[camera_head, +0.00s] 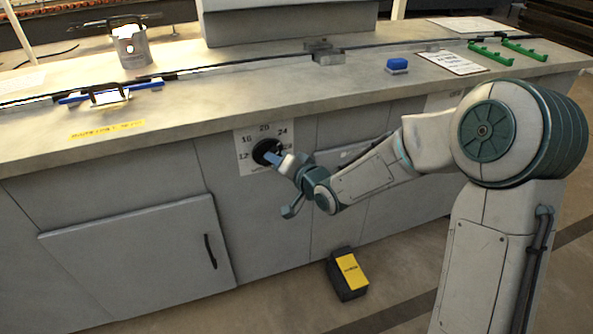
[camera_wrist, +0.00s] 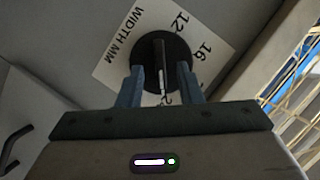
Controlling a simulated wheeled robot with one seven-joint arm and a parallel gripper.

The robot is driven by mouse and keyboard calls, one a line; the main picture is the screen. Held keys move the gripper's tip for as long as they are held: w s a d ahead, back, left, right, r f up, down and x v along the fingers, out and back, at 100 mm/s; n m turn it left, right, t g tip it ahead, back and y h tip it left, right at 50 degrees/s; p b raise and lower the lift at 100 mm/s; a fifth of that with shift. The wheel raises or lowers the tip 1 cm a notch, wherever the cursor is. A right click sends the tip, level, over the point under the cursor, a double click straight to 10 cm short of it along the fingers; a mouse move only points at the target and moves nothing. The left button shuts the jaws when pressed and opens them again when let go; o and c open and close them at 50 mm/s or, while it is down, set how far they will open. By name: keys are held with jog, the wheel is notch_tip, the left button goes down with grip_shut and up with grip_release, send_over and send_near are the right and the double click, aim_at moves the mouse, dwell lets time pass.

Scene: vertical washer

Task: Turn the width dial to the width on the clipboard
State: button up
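The black round width dial (camera_head: 266,152) sits on a white plate (camera_head: 243,167) on the cabinet front, with 12, 16, 20 and 24 legible around it. In the wrist view the dial (camera_wrist: 178,48) has a narrow raised bar with a white mark at its lower end. A numeral near that mark is mostly hidden. My gripper (camera_wrist: 161,88) is open, with one blue-grey finger on each side of the bar and gaps visible between. It also shows at the dial in the head view (camera_head: 275,157). The clipboard (camera_head: 452,63) lies on the countertop at right; its writing is too small to read.
A blue block (camera_head: 397,64) and green brackets (camera_head: 507,50) are on the countertop (camera_head: 190,100). A metal cup (camera_head: 131,47) stands at far left. A black and yellow box (camera_head: 347,274) is on the floor below the dial. A cabinet door with handle (camera_head: 210,251) is lower left.

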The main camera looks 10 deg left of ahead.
jog(key=p+v, duration=0.2)
jog(key=v, duration=0.9)
jog(key=shift+d+p, duration=0.2)
jog(key=shift+p, duration=0.1)
jog(key=shift+s+r, duration=0.1)
